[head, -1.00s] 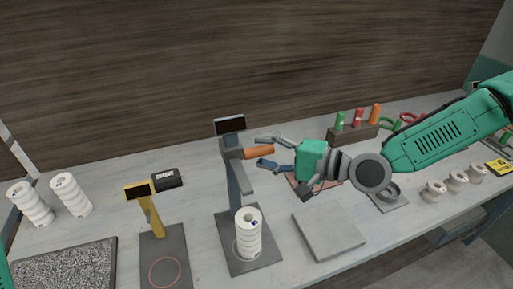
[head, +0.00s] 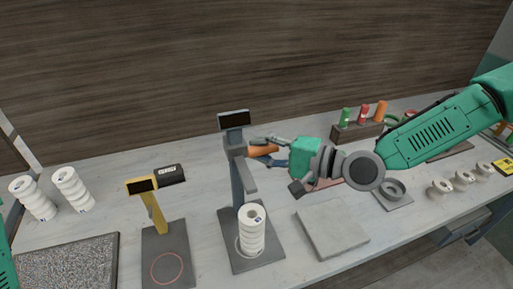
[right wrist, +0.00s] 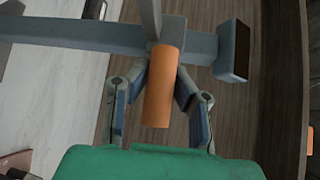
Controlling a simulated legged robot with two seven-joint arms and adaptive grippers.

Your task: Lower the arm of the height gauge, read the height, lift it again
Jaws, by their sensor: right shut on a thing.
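The height gauge (head: 237,185) is a grey post on a dark base plate, with a dark display (head: 234,120) on top; no digits can be read on it. Its grey arm (head: 246,176) reaches forward, its tip above a stack of white rings (head: 251,232) on the base, with a gap showing. My right gripper (head: 263,149) is shut on the gauge's orange handle (head: 261,151). In the right wrist view the orange handle (right wrist: 163,90) lies between the two fingers (right wrist: 163,95). My left gripper is out of view.
A yellow-posted gauge (head: 155,210) with a dark display stands to the left. Two white ring stacks (head: 73,188) stand farther left. A grey slab (head: 331,230) lies right of the base. A rack with coloured cylinders (head: 357,131) is behind my right arm.

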